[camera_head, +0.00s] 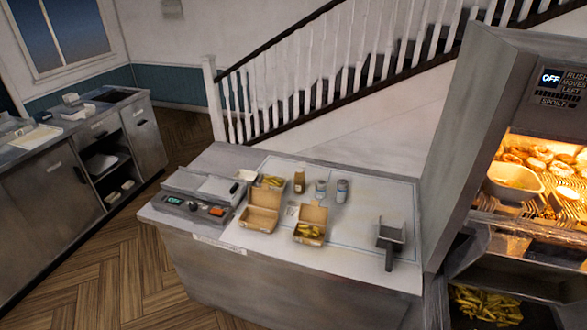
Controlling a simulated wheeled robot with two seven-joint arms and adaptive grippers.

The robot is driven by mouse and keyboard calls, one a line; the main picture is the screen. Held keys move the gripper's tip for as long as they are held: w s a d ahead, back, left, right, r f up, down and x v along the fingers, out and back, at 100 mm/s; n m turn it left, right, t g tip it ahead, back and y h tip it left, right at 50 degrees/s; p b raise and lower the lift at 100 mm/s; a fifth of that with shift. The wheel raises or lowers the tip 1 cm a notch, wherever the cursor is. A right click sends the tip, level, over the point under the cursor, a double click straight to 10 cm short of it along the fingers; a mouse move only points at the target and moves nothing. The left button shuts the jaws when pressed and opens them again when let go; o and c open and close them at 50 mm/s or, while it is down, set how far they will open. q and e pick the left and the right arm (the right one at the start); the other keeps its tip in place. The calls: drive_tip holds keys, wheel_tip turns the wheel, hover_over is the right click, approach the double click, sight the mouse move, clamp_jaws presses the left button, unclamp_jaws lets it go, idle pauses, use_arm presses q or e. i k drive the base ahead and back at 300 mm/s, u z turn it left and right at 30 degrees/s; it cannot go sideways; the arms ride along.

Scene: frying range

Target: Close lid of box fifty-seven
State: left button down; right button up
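Two brown cardboard boxes with raised lids stand on the counter. The left box (258,220) is open, and its inside looks empty. The right box (297,236) is also open, with its lid (314,214) upright at the back and yellow food, like fries, inside. No number can be read on either box, so I cannot tell which is box fifty-seven. Neither of my grippers is in view.
A scale-like device (190,206) stands at the counter's left end. A bottle (299,181) and two cans (341,191) stand behind the boxes. A dark scoop (390,238) lies right. A heated food cabinet (480,130) borders the counter.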

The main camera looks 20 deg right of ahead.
sight(313, 214)
drive_tip(key=i, duration=1.25)
drive_tip(key=z, duration=2)
